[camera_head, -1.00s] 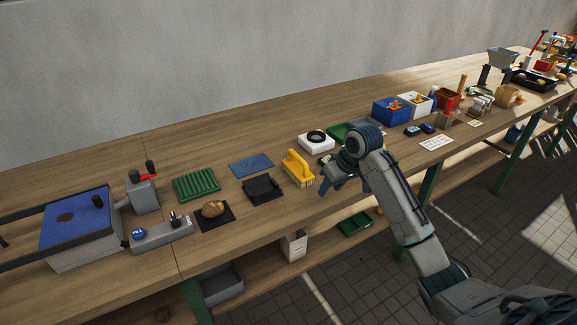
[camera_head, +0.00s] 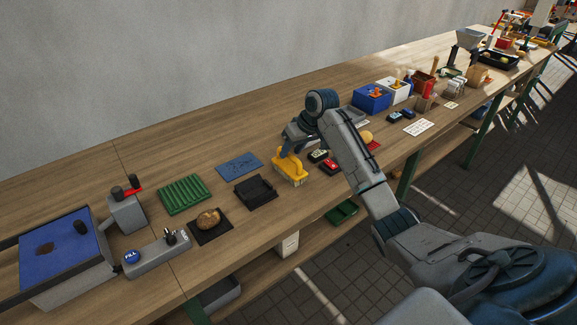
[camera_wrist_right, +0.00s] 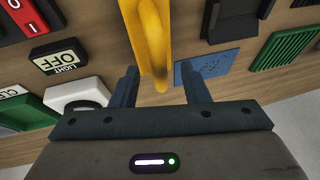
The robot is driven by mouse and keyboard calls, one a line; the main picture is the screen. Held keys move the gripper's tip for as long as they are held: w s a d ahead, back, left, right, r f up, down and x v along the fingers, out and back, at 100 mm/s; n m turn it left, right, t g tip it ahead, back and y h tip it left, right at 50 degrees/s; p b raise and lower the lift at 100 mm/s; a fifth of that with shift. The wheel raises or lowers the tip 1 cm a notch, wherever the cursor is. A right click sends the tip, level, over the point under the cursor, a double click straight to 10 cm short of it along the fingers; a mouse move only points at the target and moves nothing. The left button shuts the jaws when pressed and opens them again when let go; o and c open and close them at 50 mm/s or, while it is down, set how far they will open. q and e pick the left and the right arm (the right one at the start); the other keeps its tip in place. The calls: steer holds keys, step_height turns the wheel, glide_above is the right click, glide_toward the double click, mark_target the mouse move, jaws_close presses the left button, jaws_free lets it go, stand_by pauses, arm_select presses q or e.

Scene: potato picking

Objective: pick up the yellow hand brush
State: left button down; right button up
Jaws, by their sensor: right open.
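The yellow hand brush (camera_head: 290,171) stands on the wooden bench in the head view, with its handle up and pale bristles at the front. My right gripper (camera_head: 291,149) is just above and behind its handle. In the right wrist view the brush's yellow handle (camera_wrist_right: 151,40) runs down between the two open fingers of the right gripper (camera_wrist_right: 160,85), with a gap at each side. Part of the brush is hidden behind the gripper in the head view. My left gripper is in neither view.
A potato (camera_head: 208,218) lies on a black pad further left. The bench's front edge is near.

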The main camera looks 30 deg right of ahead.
mark_target(289, 154)
steer(key=shift+x, duration=1.2)
steer(key=shift+w+f+p, duration=0.1)
steer(key=shift+f+p, duration=0.2)
steer(key=shift+f, duration=0.1)
steer(key=shift+c, duration=0.3)
jaws_close()
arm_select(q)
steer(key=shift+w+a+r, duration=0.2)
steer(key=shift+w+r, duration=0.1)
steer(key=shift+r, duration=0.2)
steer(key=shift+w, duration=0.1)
